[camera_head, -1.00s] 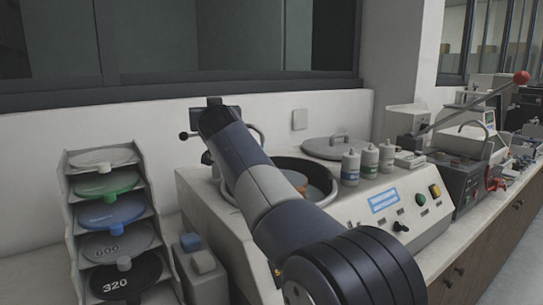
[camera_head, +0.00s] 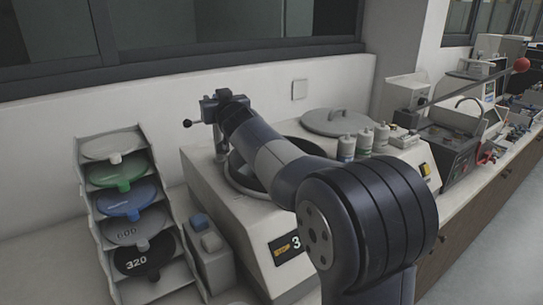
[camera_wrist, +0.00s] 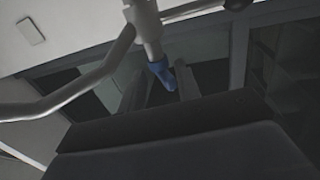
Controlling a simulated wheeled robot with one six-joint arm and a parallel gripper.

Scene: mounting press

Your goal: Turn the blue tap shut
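The blue tap (camera_wrist: 162,72) shows in the wrist view as a small blue lever on a pale grey pipe (camera_wrist: 146,22). My gripper (camera_wrist: 160,84) has its two dark fingers apart, one on each side of the lever's end. I cannot tell whether either finger touches it. In the head view my gripper (camera_head: 223,103) is at the back left of the grinding machine (camera_head: 215,178), above its bowl. The blue tap is hidden there behind my gripper and arm.
A lever with a black ball knob (camera_head: 187,123) sticks out left of my gripper. A rack (camera_head: 88,190) of coloured discs stands at left. Bottles (camera_head: 346,147) and a round lid (camera_head: 336,122) sit on the machine. The wall and window frame (camera_head: 200,82) are close behind.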

